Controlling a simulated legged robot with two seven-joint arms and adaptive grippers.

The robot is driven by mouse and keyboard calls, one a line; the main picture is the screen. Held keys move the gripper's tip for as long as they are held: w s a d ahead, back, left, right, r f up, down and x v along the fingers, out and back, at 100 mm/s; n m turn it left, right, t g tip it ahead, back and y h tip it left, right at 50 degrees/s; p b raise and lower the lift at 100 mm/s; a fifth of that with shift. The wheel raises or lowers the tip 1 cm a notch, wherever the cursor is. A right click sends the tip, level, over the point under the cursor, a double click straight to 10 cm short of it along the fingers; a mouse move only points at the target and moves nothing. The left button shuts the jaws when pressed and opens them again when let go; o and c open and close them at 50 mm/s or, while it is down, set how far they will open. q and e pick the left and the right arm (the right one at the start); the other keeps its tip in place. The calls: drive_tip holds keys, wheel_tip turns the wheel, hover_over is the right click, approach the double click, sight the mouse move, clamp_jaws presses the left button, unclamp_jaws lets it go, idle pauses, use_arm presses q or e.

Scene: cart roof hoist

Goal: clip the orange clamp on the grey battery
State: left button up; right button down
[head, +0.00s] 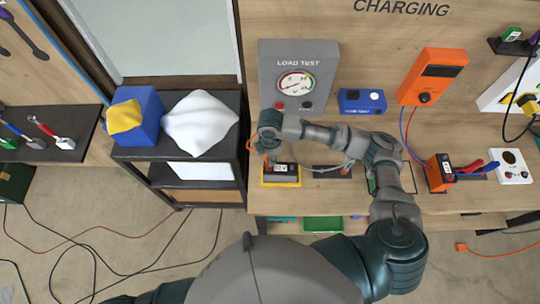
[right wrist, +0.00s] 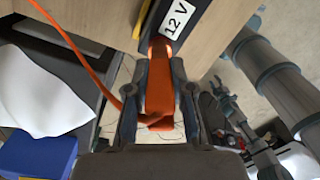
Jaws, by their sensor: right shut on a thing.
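The orange clamp (right wrist: 159,88) is between the fingers of my right gripper (right wrist: 160,75), which is shut on it. In the head view this gripper (head: 267,146) is at the left end of the dark grey battery (head: 284,171), which stands on a yellow base (head: 282,183). In the right wrist view the clamp's tip meets the edge of the battery with its "12 V" label (right wrist: 174,20); I cannot tell whether its jaws grip a terminal. A grey gripper-like part (right wrist: 238,112) at the right of that view seems to be my left gripper; its opening is unclear.
The load test meter (head: 297,75) and a blue box (head: 362,101) stand behind my right arm. A black shelf (head: 180,154) with a white cloth (head: 200,122) is at left.

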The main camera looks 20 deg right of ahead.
drive_tip(key=shift+f, duration=0.15)
drive_tip(key=c, duration=0.9)
unclamp_jaws()
drive_tip(key=shift+c, duration=0.2)
wheel_tip(320, 180, up, 12)
